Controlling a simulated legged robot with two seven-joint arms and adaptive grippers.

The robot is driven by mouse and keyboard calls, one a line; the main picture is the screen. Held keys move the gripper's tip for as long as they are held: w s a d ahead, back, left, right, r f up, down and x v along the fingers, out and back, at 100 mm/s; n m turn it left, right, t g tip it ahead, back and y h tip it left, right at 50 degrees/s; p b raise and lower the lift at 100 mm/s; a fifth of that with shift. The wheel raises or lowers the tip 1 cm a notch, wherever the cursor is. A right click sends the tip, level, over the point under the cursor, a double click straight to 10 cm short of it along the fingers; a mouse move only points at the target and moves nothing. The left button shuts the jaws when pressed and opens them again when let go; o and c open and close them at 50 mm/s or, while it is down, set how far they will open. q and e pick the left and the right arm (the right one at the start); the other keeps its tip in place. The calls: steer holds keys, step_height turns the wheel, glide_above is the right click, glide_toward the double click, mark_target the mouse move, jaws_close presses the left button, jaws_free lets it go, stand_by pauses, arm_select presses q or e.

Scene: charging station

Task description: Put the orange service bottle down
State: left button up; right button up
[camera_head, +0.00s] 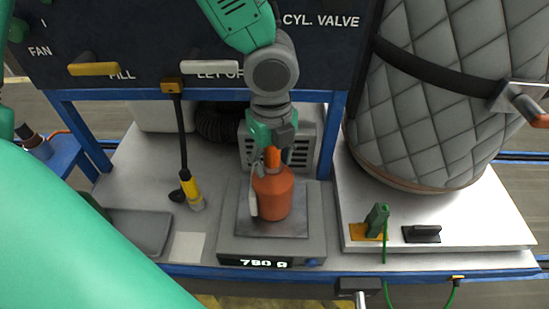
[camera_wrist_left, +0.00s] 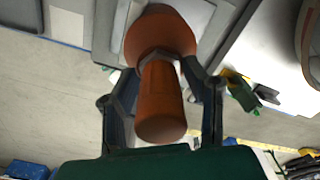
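The orange service bottle (camera_head: 273,193) stands upright on the metal plate of the scale (camera_head: 228,246), whose display reads about 790 g. My left gripper (camera_head: 270,148) reaches down from above at the bottle's neck. In the left wrist view the bottle's long orange neck (camera_wrist_left: 162,100) points toward the camera. The left gripper's fingers (camera_wrist_left: 163,68) bend inward on both sides and appear closed on the neck near its collar. The exact contact is partly hidden. My right gripper is not in view.
A black and yellow tool (camera_head: 192,193) and a grey tray (camera_head: 143,232) lie to the left of the scale. A quilted grey tank (camera_head: 435,125) stands at the right. A green connector (camera_head: 377,220) and a black block (camera_head: 422,233) sit before it. A dark panel (camera_head: 150,30) rises behind.

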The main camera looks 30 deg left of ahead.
arm_select(q)
steer(key=shift+o, duration=0.4)
steer(key=shift+a, duration=0.15)
steer(key=shift+d, duration=0.3)
steer(key=shift+w+d+r, duration=0.1)
steer(key=shift+d+r, duration=0.05)
steer(key=shift+r, duration=0.15)
steer(key=r, duration=0.3)
steer(key=r+p, duration=0.1)
steer(key=r, duration=0.7)
steer(key=shift+a+r+p, duration=0.1)
steer(key=shift+a+p, duration=0.2)
steer(key=shift+a, duration=0.1)
steer(key=shift+d+r, duration=0.25)
steer(key=shift+d, duration=0.25)
steer(key=shift+a, duration=0.15)
